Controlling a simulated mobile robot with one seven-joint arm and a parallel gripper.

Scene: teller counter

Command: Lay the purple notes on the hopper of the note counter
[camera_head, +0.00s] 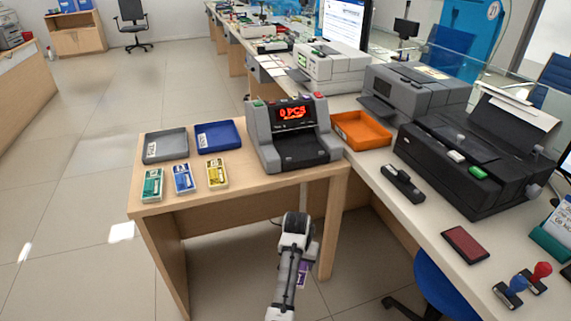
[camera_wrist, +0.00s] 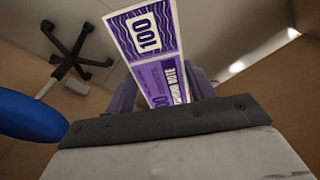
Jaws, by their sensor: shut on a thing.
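The purple notes (camera_wrist: 152,45) stick out from my gripper (camera_wrist: 165,95) in the wrist view, with a white "100" panel facing the camera. The gripper is shut on them. In the head view the purple notes (camera_head: 303,274) show as a small purple patch beside my arm's end, below the tabletop and in front of the desk. The note counter (camera_head: 290,133) stands on the right part of the wooden desk, its display reading "0 PCS". Its dark hopper (camera_head: 302,150) faces front and looks empty. My gripper's fingertips are mostly hidden in the head view.
Green (camera_head: 152,185), blue (camera_head: 183,178) and yellow (camera_head: 217,173) note bundles lie on the desk left of the counter. Behind them are a grey tray (camera_head: 165,146) and a blue tray (camera_head: 218,135). An orange tray (camera_head: 361,130) sits right of the counter. The desk edge (camera_head: 240,192) is above my gripper.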

